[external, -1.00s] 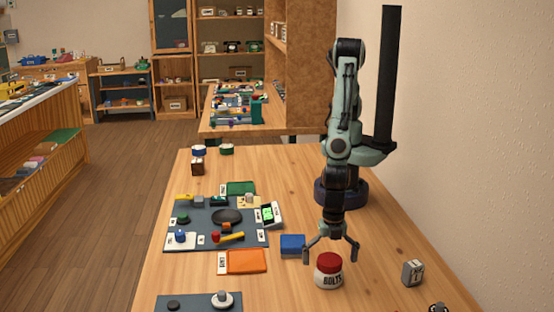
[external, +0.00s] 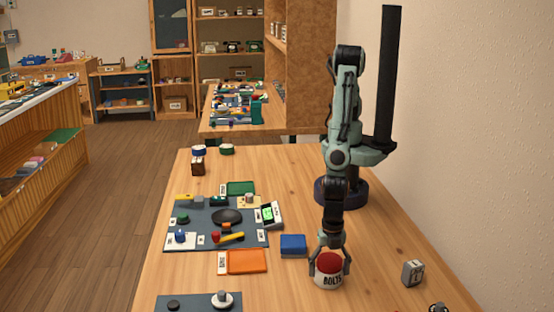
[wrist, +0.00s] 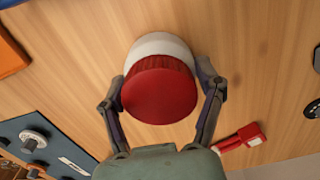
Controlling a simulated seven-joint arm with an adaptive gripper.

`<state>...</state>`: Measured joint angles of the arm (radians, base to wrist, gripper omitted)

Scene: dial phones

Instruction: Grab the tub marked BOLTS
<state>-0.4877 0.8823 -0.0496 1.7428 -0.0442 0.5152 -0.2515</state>
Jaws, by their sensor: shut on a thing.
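The tub marked BOLTS (external: 328,277) is white with a red lid and stands upright on the wooden table. My gripper (external: 330,268) is above it with its fingers down on both sides, shut on the tub. In the wrist view the tub's red lid (wrist: 158,95) fills the space between the two fingers of my gripper (wrist: 165,92). The tub's label is hidden in that view.
A blue block (external: 293,245) and an orange tray (external: 247,261) lie to the left of the tub. A small grey box (external: 412,273) stands to the right. A dark mat (external: 200,303) with knobs is at the front left. The table around the tub is mostly clear.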

